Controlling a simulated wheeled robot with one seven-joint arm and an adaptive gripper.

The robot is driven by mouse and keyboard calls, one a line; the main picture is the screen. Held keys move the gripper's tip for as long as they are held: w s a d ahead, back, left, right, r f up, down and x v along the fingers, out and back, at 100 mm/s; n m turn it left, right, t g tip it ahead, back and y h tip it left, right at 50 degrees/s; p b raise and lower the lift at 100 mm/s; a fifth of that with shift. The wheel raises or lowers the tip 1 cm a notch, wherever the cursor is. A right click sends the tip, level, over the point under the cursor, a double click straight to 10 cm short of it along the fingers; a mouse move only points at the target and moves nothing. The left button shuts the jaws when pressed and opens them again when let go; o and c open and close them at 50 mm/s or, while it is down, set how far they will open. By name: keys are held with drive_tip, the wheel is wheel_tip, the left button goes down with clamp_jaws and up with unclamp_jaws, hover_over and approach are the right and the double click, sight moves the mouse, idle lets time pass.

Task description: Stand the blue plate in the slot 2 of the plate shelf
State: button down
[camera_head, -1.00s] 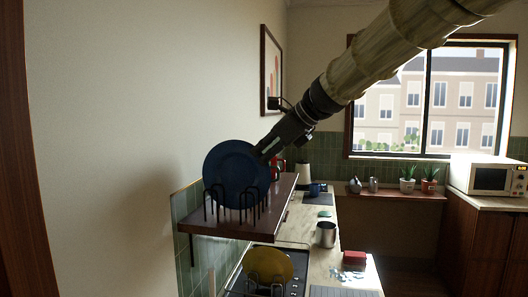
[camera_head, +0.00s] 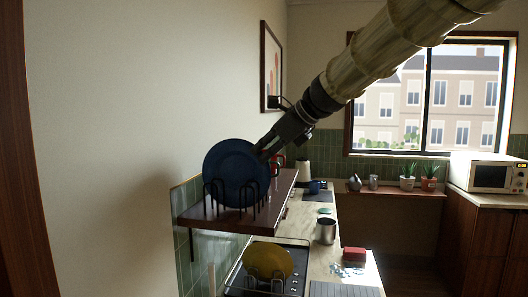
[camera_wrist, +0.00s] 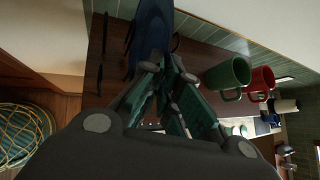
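The blue plate (camera_head: 236,165) stands upright in the black wire plate shelf (camera_head: 208,192), its lower part among the hoops. I cannot tell which slot it is in. My gripper (camera_head: 263,152) is at the plate's upper right rim. In the wrist view my gripper's fingers (camera_wrist: 168,74) are close together at the rim of the blue plate (camera_wrist: 152,28), seen nearly edge-on, and appear shut on it. The fingers hide the part of the rim between them.
The rack stands on a dark wooden wall shelf (camera_head: 215,224). A green mug (camera_wrist: 227,75) and a red mug (camera_wrist: 262,80) stand beyond my gripper. Below, a yellow plate (camera_head: 268,262) stands in another rack. A metal pot (camera_head: 325,231) is on the counter. The wall is close on the left.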

drive_tip(key=c, duration=1.6)
unclamp_jaws()
drive_tip(key=shift+o, duration=0.2)
drive_tip(key=shift+r, duration=0.1)
wheel_tip(320, 180, up, 5)
drive_tip(key=shift+d+f, duration=0.1)
wheel_tip(320, 180, up, 5)
